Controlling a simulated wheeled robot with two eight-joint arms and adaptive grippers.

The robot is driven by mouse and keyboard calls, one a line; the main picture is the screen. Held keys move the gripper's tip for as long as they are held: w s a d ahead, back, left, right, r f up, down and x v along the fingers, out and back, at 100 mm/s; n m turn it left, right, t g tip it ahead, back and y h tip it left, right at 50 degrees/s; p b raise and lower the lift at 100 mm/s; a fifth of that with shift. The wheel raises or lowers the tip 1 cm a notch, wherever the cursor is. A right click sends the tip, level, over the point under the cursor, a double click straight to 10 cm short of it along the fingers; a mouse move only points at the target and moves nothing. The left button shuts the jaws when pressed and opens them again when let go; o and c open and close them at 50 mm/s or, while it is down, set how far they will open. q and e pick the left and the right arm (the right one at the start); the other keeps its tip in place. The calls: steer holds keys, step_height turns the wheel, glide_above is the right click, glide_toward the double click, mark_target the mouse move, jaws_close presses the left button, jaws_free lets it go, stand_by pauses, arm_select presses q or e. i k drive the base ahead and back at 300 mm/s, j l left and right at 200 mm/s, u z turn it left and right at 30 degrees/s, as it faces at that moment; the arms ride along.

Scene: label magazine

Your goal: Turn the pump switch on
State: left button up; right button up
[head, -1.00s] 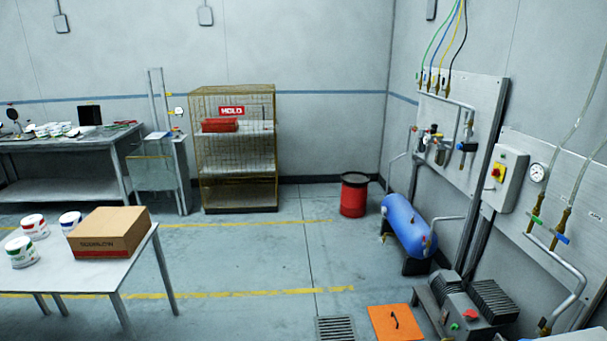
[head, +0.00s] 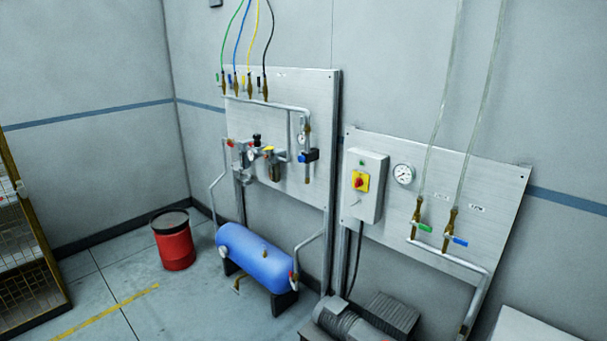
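A grey switch box (head: 367,186) is mounted on the right metal wall panel (head: 490,190). On its front is a red rotary knob on a yellow plate, the switch (head: 360,182). A small green indicator (head: 362,162) sits above the knob. I cannot read the knob's setting at this size. The pump (head: 350,322) stands on the floor below the box and is cut off by the lower edge. A round gauge (head: 403,174) is beside the box. Neither of my grippers is in view.
A blue tank (head: 258,258) lies on the floor left of the pump. A red bin (head: 173,241) stands near the corner. A wire cage (head: 22,250) is at the left edge. The left panel (head: 255,120) carries pipes and hoses.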

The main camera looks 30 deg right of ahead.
mark_target(358, 182)
steer(key=i+l+z, duration=0.1)
steer(key=i+z, duration=0.85)
steer(key=z, duration=0.2)
steer(key=i+j+z, duration=0.15)
steer(key=i+z, duration=0.75)
